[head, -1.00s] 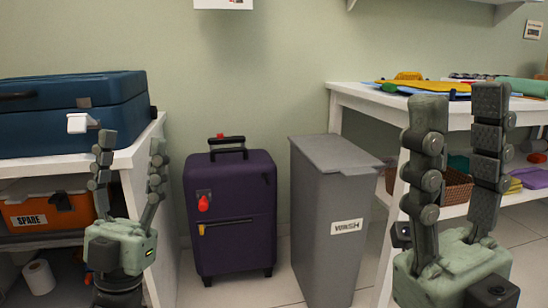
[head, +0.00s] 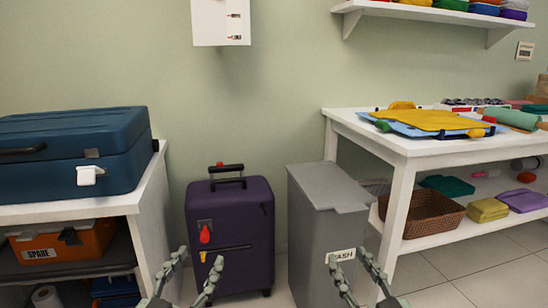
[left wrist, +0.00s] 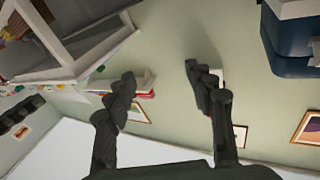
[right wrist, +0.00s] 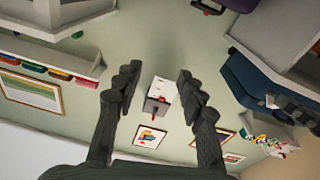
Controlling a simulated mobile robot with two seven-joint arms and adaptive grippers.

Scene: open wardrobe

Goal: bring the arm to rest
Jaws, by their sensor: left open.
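My left gripper (head: 199,258) is low in the head view, in front of the purple suitcase (head: 258,228), with its fingers pointing up and spread apart. It is empty; its open fingers also show in the left wrist view (left wrist: 160,72). My right gripper (head: 349,258) is low in the head view, in front of the grey wash bin (head: 312,230). Its fingers are apart with nothing between them, as the right wrist view (right wrist: 159,72) also shows. Most of both arms lies below the head view.
A blue case (head: 60,130) lies on the white left table, above an orange box (head: 85,240). The white right table (head: 350,125) bears yellow and blue cloth, with a brown basket (head: 425,215) on its lower shelf. A white box (head: 208,25) hangs on the wall.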

